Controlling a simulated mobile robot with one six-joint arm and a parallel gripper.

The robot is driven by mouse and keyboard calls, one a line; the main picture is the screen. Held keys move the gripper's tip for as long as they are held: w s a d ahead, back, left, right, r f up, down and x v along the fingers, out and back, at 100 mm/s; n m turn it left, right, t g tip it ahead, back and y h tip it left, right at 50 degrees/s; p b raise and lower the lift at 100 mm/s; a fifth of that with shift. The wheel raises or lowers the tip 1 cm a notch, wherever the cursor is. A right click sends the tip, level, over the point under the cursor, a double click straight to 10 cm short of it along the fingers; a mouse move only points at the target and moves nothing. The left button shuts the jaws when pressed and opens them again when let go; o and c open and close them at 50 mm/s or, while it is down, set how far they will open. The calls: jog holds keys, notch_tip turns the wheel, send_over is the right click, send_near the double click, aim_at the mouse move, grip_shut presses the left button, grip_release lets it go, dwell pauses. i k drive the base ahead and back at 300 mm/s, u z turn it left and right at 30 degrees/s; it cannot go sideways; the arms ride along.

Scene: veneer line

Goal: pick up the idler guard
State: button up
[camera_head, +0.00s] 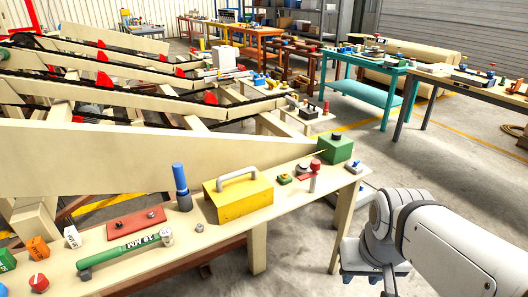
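A yellow, box-like cover (238,200) with a grey bar handle on top sits on the near cream bench (215,236). It looks like the idler guard, though no label confirms this. It stands upright, with its handle uncovered. My white arm comes in from the right edge, and my gripper (389,283) is low at the bottom, right of the bench and well apart from the yellow cover. The fingers are small and partly cut off by the frame edge, so their opening cannot be told. Nothing is seen held.
A blue-topped cylinder (181,186) stands just left of the yellow cover. A green box (335,149) and a red-knobbed part (315,175) stand to the right. A tall cream panel (110,160) runs behind.

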aim_at(236, 194)
jog(key=u, duration=0.05)
jog(key=i, duration=1.1)
jog(key=u, duration=0.6)
